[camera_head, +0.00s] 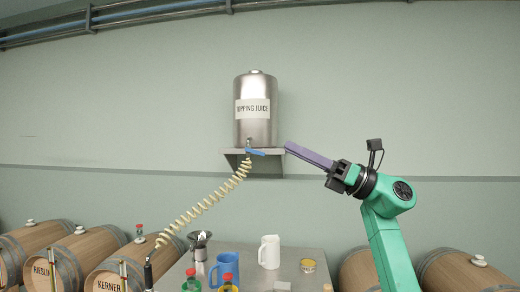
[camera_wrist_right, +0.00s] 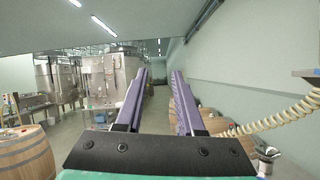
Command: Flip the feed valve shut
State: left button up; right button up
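The feed valve sits at the foot of a steel tank (camera_head: 256,108) labelled "TOPPING JUICE". Its blue handle (camera_head: 256,152) lies roughly level across the front of the wall shelf and points to the right. A cream coiled hose (camera_head: 203,205) runs from the valve down to the left. My right gripper (camera_head: 288,146) has long purple fingers whose tips are a little right of the handle in the picture; I see no contact. In the right wrist view the fingers (camera_wrist_right: 161,76) stand apart with nothing between them. The handle does not show there. My left gripper is not in view.
The steel shelf (camera_head: 279,153) juts from the wall under the tank. Below, a table (camera_head: 307,254) holds a blue jug (camera_head: 226,270), a white jug (camera_head: 269,252) and small bottles. Barrels (camera_head: 50,245) line the wall on both sides. The hose also hangs in the right wrist view (camera_wrist_right: 285,116).

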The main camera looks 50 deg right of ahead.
aim_at(258, 153)
jog(key=i+l, duration=0.2)
jog(key=l, duration=0.2)
jog(key=i+l, duration=0.25)
jog(key=l, duration=0.15)
jog(key=i+l, duration=0.2)
jog(key=l, duration=0.25)
jog(key=i+l, duration=0.25)
jog(key=l, duration=0.15)
jog(key=i+l, duration=0.2)
jog(key=l, duration=0.2)
